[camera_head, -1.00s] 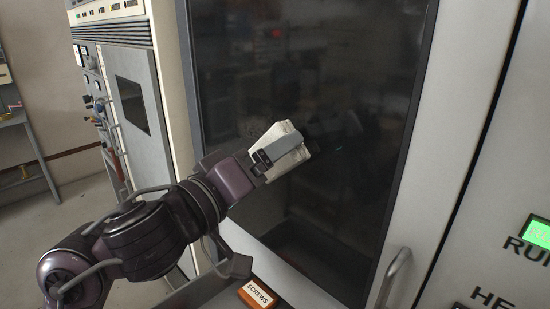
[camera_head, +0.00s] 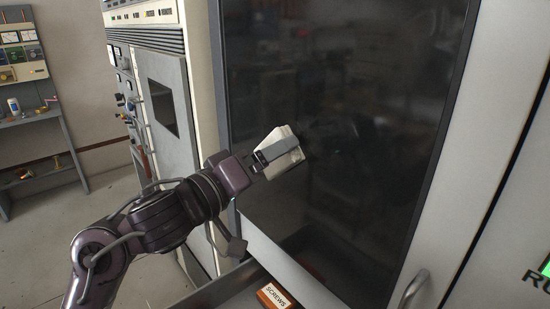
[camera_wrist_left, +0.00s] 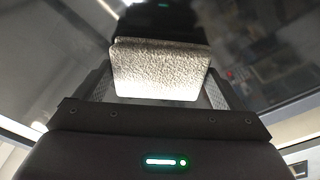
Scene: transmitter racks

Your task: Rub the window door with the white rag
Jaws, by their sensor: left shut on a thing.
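The window door (camera_head: 350,110) is a dark glass pane in a light grey frame, filling the middle of the head view. My left gripper (camera_head: 276,150) is shut on the white rag (camera_head: 287,157), a pale folded block, in front of the left half of the glass. In the left wrist view the rag (camera_wrist_left: 160,72) sits between the fingers, its rough face lit, with dark glass beyond. I cannot tell whether the rag touches the glass. My right gripper is not in view.
A door handle (camera_head: 413,287) stands out at lower right. An orange box labelled SCREWS (camera_head: 273,298) lies in a tray below the door. A grey cabinet with knobs (camera_head: 165,130) stands left of the door, and a shelf (camera_head: 35,118) at far left.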

